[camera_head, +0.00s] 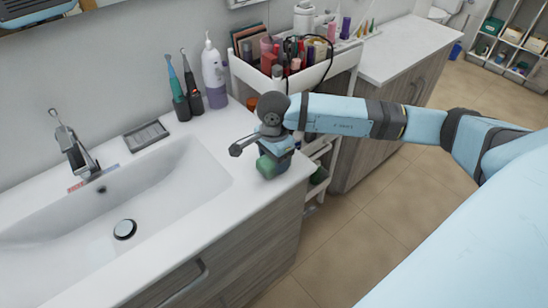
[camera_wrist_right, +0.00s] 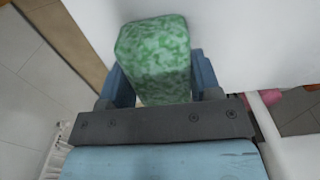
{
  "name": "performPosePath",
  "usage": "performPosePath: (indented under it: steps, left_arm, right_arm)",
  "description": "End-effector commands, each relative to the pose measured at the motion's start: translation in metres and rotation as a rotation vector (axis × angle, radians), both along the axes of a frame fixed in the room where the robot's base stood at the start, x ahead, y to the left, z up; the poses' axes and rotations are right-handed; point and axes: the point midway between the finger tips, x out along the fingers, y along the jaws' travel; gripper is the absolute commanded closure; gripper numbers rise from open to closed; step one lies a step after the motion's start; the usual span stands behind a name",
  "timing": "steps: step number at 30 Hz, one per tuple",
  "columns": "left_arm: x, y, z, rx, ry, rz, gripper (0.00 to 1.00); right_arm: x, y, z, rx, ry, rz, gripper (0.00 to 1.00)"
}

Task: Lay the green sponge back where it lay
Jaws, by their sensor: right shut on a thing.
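The green sponge (camera_head: 268,167) is at the right end of the white sink counter, near its front corner. It has a mottled green surface and fills the space between the fingers in the right wrist view (camera_wrist_right: 155,55). My right gripper (camera_head: 275,150) reaches in from the right and is shut on the sponge from above. I cannot tell whether the sponge touches the counter. The gripper also shows in the right wrist view (camera_wrist_right: 158,88), with a blue finger on each side of the sponge. My left gripper is not in view.
The sink basin (camera_head: 170,195) lies left of the sponge. A grey soap dish (camera_head: 146,135), two toothbrushes in dark holders (camera_head: 187,100) and a white pump bottle (camera_head: 213,75) stand along the wall. A cosmetics cart (camera_head: 333,70) stands just right of the counter. Bare counter surrounds the sponge.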

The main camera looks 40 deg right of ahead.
Motion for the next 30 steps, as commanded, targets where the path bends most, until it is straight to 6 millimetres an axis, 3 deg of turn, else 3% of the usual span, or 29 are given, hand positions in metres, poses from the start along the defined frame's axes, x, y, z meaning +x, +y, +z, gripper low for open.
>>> performPosePath:
  steps: [6, 7, 9, 10, 22, 30]
  left_arm:
    - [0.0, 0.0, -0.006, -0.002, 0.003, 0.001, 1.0]
    - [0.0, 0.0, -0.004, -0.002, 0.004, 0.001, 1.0]
    - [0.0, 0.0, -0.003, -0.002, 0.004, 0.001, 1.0]
    - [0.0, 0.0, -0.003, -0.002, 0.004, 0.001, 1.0]
    - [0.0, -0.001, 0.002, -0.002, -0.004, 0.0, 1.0]
    - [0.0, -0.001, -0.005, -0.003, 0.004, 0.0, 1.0]
  right_arm:
    - [0.0, 0.0, -0.006, 0.0, 0.0, 0.0, 0.61]
    - [0.0, 0.0, -0.004, 0.0, 0.0, 0.0, 0.35]
    - [0.0, 0.0, -0.003, 0.0, 0.001, 0.0, 0.19]
    - [0.0, 0.0, -0.003, 0.0, 0.001, 0.0, 0.17]
    - [0.001, 0.0, 0.007, 0.0, -0.002, 0.0, 0.17]
    - [0.001, 0.0, 0.062, 0.0, -0.005, 0.001, 0.17]
